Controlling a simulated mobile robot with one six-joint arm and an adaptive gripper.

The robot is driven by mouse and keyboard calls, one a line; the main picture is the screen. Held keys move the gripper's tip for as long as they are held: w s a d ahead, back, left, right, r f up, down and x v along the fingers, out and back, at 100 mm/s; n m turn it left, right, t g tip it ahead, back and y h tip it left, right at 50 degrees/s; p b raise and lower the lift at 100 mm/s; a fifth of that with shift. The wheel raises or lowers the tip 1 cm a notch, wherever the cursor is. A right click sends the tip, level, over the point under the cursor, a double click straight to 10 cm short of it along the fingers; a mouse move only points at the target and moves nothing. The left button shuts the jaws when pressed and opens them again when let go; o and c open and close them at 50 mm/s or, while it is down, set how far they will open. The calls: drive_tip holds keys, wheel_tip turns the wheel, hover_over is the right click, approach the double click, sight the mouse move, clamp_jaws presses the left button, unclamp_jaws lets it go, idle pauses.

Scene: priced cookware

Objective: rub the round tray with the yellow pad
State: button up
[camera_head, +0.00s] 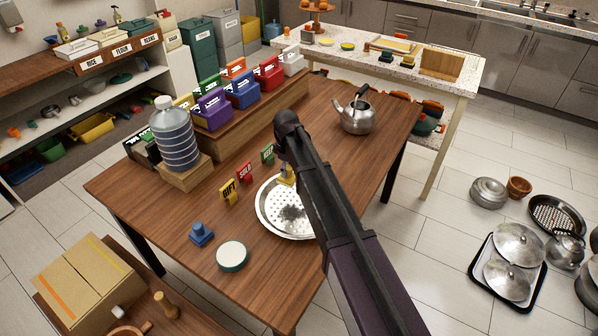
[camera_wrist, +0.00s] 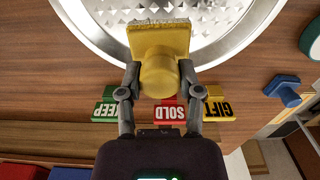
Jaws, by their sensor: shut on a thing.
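The round tray (camera_head: 268,214) is silver and dimpled and lies on the wooden table. A dark grey smudge (camera_head: 292,213) shows near its middle. My arm hides its right part. My gripper (camera_wrist: 158,82) is shut on the knob of the yellow pad (camera_wrist: 160,37). In the head view the yellow pad (camera_head: 287,178) is at the tray's far edge, partly behind my arm. In the wrist view the pad overlaps the tray's rim (camera_wrist: 85,14); I cannot tell whether it touches the tray.
GIFT (camera_head: 229,191), SOLD (camera_head: 245,172) and KEEP (camera_head: 267,153) signs stand close behind the tray. A blue stamp-like object (camera_head: 201,234) and a round green-edged container (camera_head: 232,256) are at front left. A water jug (camera_head: 174,135) and a kettle (camera_head: 356,115) stand farther back.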

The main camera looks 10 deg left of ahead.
drive_tip(key=d, duration=0.1)
drive_tip(key=d+m, duration=0.1)
drive_tip(key=d, duration=0.1)
drive_tip(key=d+m, duration=0.1)
drive_tip(key=shift+s+d, duration=0.15)
drive_tip(key=shift+s, duration=0.1)
drive_tip(key=shift+f, duration=0.1)
wheel_tip(320, 180, down, 6)
drive_tip(key=b, duration=0.6)
idle(0.4)
drive_tip(key=shift+f+b, duration=0.9)
drive_tip(key=shift+b, duration=0.15)
idle(1.1)
drive_tip(key=shift+s, duration=0.15)
drive_tip(key=shift+s+a+r, duration=0.1)
drive_tip(key=shift+s+a, duration=0.15)
drive_tip(key=shift+s, duration=0.55)
drive_tip(key=shift+s+a+r, duration=0.1)
drive_tip(key=shift+s+a, duration=0.15)
drive_tip(key=shift+s, duration=0.5)
drive_tip(key=shift+s+f, duration=0.1)
drive_tip(key=shift+s, duration=0.05)
